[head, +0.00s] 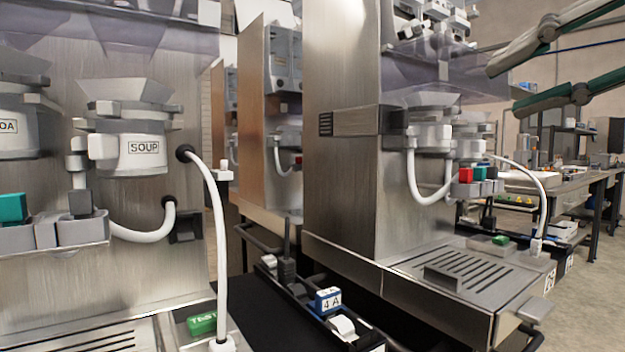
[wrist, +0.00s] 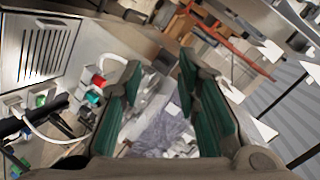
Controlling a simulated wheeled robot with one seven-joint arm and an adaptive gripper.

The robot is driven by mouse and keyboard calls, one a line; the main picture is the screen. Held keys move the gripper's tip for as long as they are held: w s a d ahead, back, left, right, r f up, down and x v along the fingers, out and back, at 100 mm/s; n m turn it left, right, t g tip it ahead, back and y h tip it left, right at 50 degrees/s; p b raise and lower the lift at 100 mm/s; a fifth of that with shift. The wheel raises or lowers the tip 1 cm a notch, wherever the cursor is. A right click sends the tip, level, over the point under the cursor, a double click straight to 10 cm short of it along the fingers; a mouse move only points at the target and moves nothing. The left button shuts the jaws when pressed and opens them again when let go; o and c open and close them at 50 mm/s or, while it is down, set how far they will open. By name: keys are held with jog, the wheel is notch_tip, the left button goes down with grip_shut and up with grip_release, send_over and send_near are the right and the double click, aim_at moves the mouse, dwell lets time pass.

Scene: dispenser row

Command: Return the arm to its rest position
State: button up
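My gripper (head: 505,88) is at the upper right of the head view, raised in front of the right-hand dispenser. Its two green-padded fingers point left and stand apart. In the wrist view my gripper (wrist: 157,72) shows a wide gap between the fingers, with nothing held. Behind the gap is a blurred, pale clear surface that I cannot name surely. The rest of my arm is outside the head view.
A steel dispenser labelled SOUP (head: 145,147) stands at the left. Another steel dispenser (head: 345,185) stands right of centre, with a drip grille (head: 470,272). A narrow black tray (head: 375,340) holds a blue 4A box (head: 328,300). A workbench (head: 570,185) stands behind at right.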

jog(key=s+a+f+n+g+h, duration=0.1)
jog(key=s+a+f+g+h, duration=0.15)
jog(key=f, duration=0.75)
jog(key=s+a+f+n+g+h, duration=0.1)
jog(key=s+a+f+g, duration=0.15)
jog(key=f, duration=0.75)
jog(key=s+d+f+n+g+h, duration=0.1)
jog(key=s+d+f+g+h, duration=0.15)
jog(key=s+f, duration=0.5)
jog(key=s+d+f+n+g+h, duration=0.1)
jog(key=s+d+f+g+h, duration=0.2)
jog(key=f, duration=0.8)
notch_tip(320, 180, up, 34)
jog(key=t+p, duration=0.3)
jog(key=p, duration=2.8)
jog(key=shift+a+t+p, duration=0.2)
jog(key=shift+t+p, duration=0.1)
jog(key=shift+t, duration=0.05)
jog(key=shift+s+a, duration=0.1)
jog(key=shift+a, duration=0.1)
